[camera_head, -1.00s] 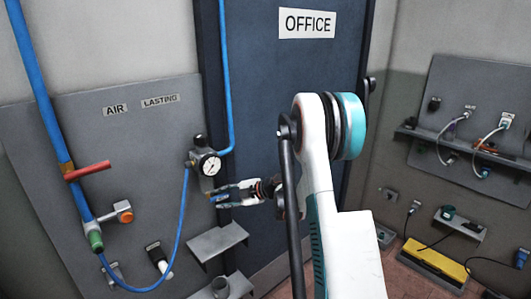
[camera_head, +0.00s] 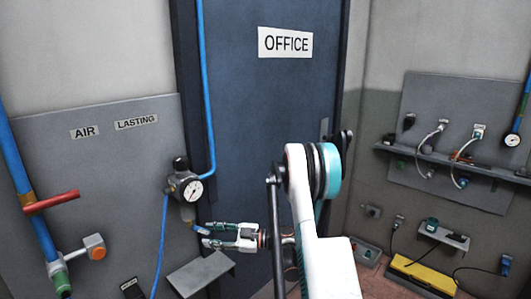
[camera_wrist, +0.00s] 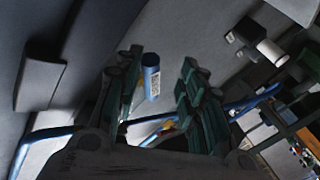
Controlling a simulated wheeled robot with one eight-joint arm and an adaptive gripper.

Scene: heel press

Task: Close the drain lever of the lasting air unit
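The lasting air unit (camera_head: 184,184) has a dark body, a black knob, a round white gauge and a bowl below. It hangs at the right edge of the grey panel, near the LASTING label (camera_head: 136,122). A small blue piece under the bowl, likely the drain lever (camera_head: 199,229), is at my fingertips. My gripper (camera_head: 206,234) points left, fingers apart. In the wrist view, a short blue cylinder with a white label (camera_wrist: 151,76), likely the lever's handle, shows between the parted fingers (camera_wrist: 160,85). I cannot tell whether either finger touches it.
A grey shelf (camera_head: 200,273) juts out below the gripper. A blue hose (camera_head: 161,245) hangs left of the unit, and a blue pipe with a red handle (camera_head: 50,201) stands further left. The office door (camera_head: 260,110) is behind my arm.

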